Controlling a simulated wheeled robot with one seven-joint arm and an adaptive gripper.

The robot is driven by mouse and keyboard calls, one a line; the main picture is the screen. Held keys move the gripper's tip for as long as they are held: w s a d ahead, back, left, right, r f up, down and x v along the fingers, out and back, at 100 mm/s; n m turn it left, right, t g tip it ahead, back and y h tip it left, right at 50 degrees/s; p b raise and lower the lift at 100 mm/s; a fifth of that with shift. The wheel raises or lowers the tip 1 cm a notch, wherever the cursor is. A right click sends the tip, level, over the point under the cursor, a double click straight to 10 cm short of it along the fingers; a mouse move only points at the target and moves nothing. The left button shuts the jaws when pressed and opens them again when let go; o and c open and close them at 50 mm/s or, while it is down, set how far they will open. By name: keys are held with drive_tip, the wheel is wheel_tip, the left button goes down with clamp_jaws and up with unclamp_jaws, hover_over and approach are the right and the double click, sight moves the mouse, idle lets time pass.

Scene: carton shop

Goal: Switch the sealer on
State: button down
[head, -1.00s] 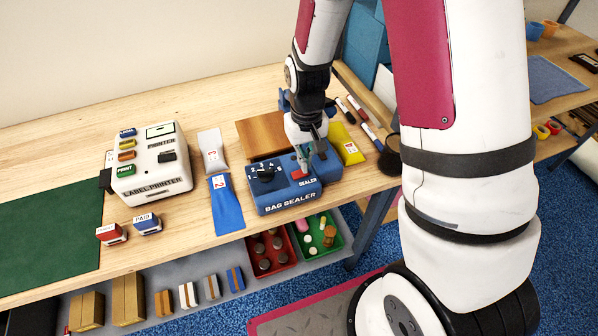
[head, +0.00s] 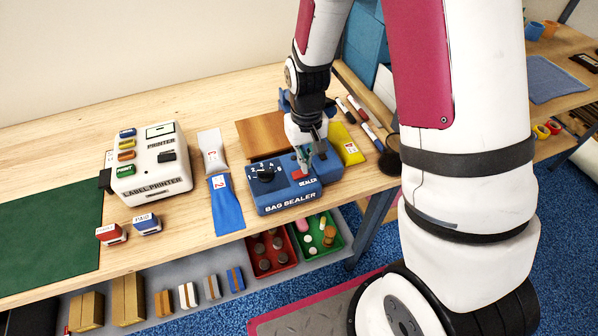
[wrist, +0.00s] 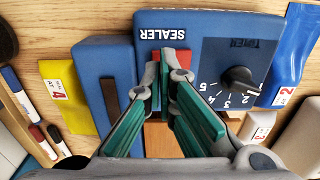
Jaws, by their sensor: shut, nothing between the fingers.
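The blue bag sealer (head: 287,199) stands near the table's front edge, with a black timer dial (head: 265,174) at its left. Its red switch (head: 299,175) lies beside the SEALER label; it also shows in the wrist view (wrist: 184,58), partly hidden by the fingers. My gripper (head: 304,170) is shut and empty, pointing down right at the switch. In the wrist view the fingertips (wrist: 165,78) overlap the switch. I cannot tell whether they touch it, nor which way the switch is set.
A label printer (head: 152,172) stands to the left. A blue bag (head: 226,204) lies left of the sealer and a yellow bag (head: 346,146) right of it. A wooden board (head: 262,134) is behind. Markers (head: 357,108) lie at the right.

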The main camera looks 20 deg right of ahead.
drive_tip(key=shift+f+b, duration=0.3)
drive_tip(key=shift+f, duration=0.7)
idle(0.4)
drive_tip(key=shift+r+p, duration=1.5)
drive_tip(key=shift+r, duration=2.05)
drive_tip(key=shift+r, duration=0.25)
wheel_tip(320, 180, up, 10)
drive_tip(key=t, duration=0.2)
hover_over(307, 180)
drive_tip(key=s+r+t+b, duration=0.1)
drive_tip(key=s+r+t, duration=0.2)
drive_tip(key=s+r, duration=1.2)
drive_tip(key=shift+s+t+b, duration=0.3)
drive_tip(key=shift+s+b, duration=0.1)
drive_tip(key=shift+s, duration=0.2)
